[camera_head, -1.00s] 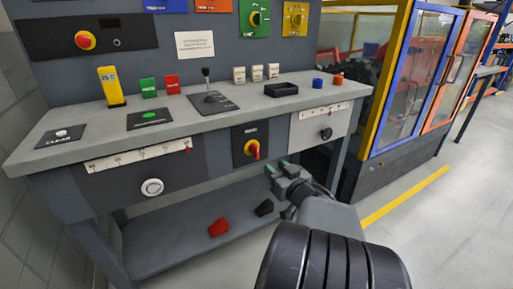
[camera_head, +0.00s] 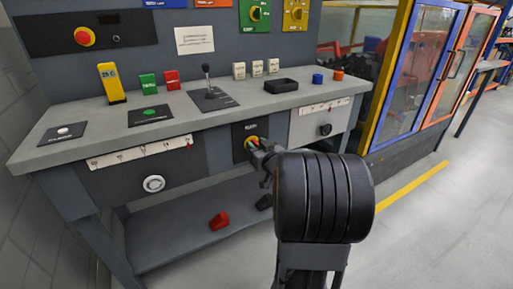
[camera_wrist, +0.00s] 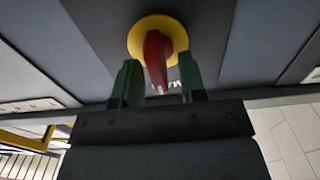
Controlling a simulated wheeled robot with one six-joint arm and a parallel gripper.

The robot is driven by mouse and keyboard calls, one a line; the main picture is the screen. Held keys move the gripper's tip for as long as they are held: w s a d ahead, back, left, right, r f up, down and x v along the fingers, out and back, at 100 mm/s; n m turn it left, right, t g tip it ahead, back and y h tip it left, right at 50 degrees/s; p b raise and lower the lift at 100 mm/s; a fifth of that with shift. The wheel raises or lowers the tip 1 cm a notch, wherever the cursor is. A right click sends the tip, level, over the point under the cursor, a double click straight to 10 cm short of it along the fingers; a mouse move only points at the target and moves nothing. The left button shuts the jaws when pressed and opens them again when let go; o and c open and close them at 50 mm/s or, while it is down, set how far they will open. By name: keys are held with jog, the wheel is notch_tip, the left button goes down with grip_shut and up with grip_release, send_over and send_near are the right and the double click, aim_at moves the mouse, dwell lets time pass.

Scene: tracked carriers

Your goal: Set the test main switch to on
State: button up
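The main switch (camera_wrist: 157,50) is a red rotary handle on a yellow round base, set on a dark plate on the bench front. In the wrist view its red handle sits between the two green fingertips of my gripper (camera_wrist: 157,85). The fingers are apart, with a gap on each side of the handle. The lettering on the plate is too small to read fully.
The bench top (camera_head: 180,122) holds a black lever (camera_head: 207,80), a black tray (camera_head: 281,86) and several coloured blocks. A white dial (camera_head: 153,184) is on the front panel to the left. A red block (camera_head: 219,221) lies on the lower shelf. Open floor is at the right.

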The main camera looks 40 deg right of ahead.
grip_shut()
dwell(0.4)
jog(key=shift+r+m+p, duration=0.1)
jog(key=shift+m+p, duration=0.2)
jog(key=shift+p, duration=0.2)
jog(key=m+p, duration=0.3)
jog(key=shift+d+r, duration=0.1)
jog(key=shift+d, duration=0.1)
jog(key=shift+d+f+m+p, duration=0.15)
jog(key=shift+f+m+p, duration=0.1)
jog(key=shift+m+p, duration=1.7)
jog(key=shift+d+f+m+p, duration=0.15)
jog(key=shift+m+p, duration=1.1)
jog(key=shift+m, duration=1.4)
jog(key=shift+d+f+m+p, duration=0.1)
jog(key=shift+f+m+p, duration=0.2)
jog(key=shift+m+p, duration=1.65)
jog(key=shift+f+m, duration=0.1)
jog(key=shift+m, duration=0.55)
